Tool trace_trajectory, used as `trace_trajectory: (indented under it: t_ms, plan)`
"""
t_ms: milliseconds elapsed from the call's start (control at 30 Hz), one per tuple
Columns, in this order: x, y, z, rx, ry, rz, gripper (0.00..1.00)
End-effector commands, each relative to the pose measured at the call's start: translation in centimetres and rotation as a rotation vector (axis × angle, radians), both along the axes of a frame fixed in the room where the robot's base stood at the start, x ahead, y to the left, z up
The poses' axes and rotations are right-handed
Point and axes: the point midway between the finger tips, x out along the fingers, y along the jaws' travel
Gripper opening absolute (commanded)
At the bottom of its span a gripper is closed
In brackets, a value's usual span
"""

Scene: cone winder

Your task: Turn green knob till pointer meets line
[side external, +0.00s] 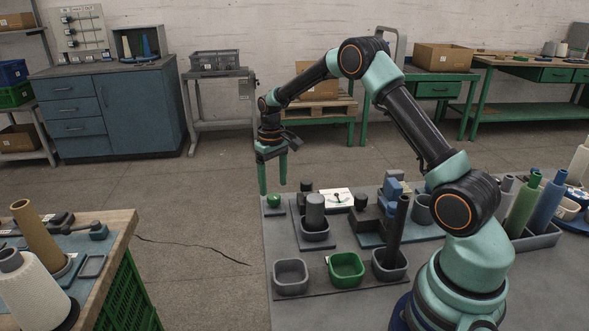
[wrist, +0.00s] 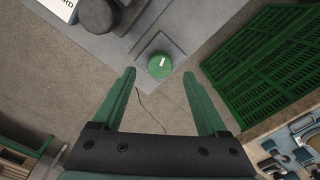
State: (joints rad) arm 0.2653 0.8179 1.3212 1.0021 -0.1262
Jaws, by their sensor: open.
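The green knob (side external: 273,201) sits on a grey plate near the table's left edge. In the wrist view the knob (wrist: 157,69) is round, with a short white mark on top, slightly tilted. I cannot make out a separate line beside it. My gripper (side external: 273,189) is open and points down, with its fingertips just above the knob. In the wrist view my gripper (wrist: 159,75) has one green finger to each side of the knob, with gaps. I see no contact.
A white card (side external: 337,198) with a dark drawing lies right of the knob. Grey and green bins (side external: 346,267) stand in front.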

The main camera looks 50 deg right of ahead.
Motion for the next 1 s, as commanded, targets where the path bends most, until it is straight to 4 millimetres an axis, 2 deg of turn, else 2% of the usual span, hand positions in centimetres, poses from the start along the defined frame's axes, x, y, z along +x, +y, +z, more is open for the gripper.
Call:
trace_trajectory:
  t_ms: [33,200,400,600,900,1000]
  plan:
    - [0.1,0.0,1.3,-0.002,-0.005,0.000,0.76]
    - [0.1,0.0,4.8,-0.002,-0.006,0.000,0.76]
    - [0.1,0.0,7.5,0.000,-0.003,0.000,0.76]
    - [0.0,0.0,8.5,0.000,-0.001,0.000,0.76]
    - [0.0,0.0,8.6,0.000,-0.002,0.001,0.76]
    - [-0.3,0.4,9.3,-0.004,-0.013,0.004,0.76]
